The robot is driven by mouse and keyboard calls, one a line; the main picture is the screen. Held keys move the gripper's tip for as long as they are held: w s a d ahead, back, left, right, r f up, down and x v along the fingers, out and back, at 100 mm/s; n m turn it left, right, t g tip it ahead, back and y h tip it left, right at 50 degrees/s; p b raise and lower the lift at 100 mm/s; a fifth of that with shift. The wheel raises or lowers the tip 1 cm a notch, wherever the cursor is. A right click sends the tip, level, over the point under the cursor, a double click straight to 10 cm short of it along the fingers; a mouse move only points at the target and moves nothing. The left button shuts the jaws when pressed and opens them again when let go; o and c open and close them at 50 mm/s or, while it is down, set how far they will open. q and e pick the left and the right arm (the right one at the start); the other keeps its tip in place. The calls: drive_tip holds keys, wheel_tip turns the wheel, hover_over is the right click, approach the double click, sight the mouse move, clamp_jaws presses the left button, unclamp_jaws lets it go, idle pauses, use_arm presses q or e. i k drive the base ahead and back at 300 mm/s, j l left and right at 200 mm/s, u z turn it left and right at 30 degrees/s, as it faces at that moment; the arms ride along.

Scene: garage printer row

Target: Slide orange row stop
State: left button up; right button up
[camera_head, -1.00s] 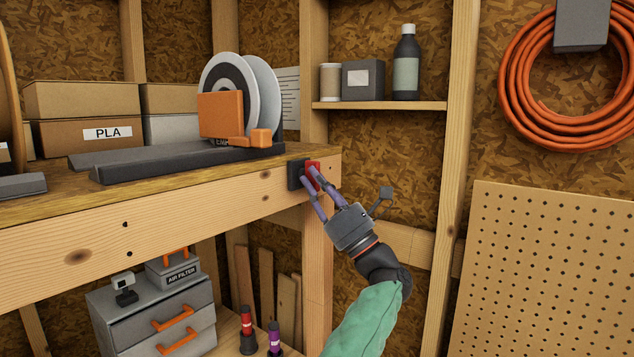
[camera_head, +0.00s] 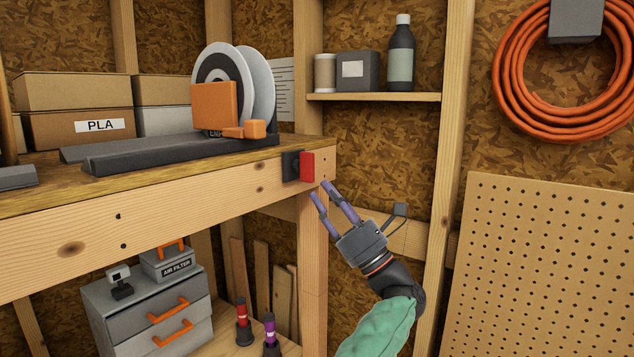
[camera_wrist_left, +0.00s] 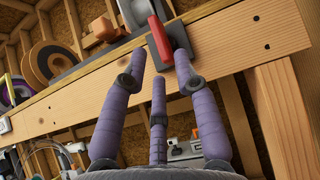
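The orange row stop (camera_head: 215,106) is an upright orange plate with a low arm and block, standing in front of a filament spool on the dark rail. Part of it shows in the wrist view (camera_wrist_left: 100,31). A red tab (camera_head: 307,167) on a black bracket (camera_head: 291,166) is on the bench's front edge; the tab is also in the wrist view (camera_wrist_left: 160,40). My left gripper (camera_head: 321,190) is just below and right of the red tab, fingers apart and empty. It also shows in the wrist view (camera_wrist_left: 160,62). My right gripper is out of view.
The dark rail (camera_head: 180,153) lies on the wooden bench (camera_head: 140,205). Boxes stand at the back left. A bench post (camera_head: 313,265) is beside my left gripper. Below are a grey drawer cabinet (camera_head: 150,312) and red and purple-topped items. Open space lies right of the bench.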

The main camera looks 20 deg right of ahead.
sight(215, 105)
drive_tip(key=k+l, duration=0.75)
drive_tip(key=l, duration=0.15)
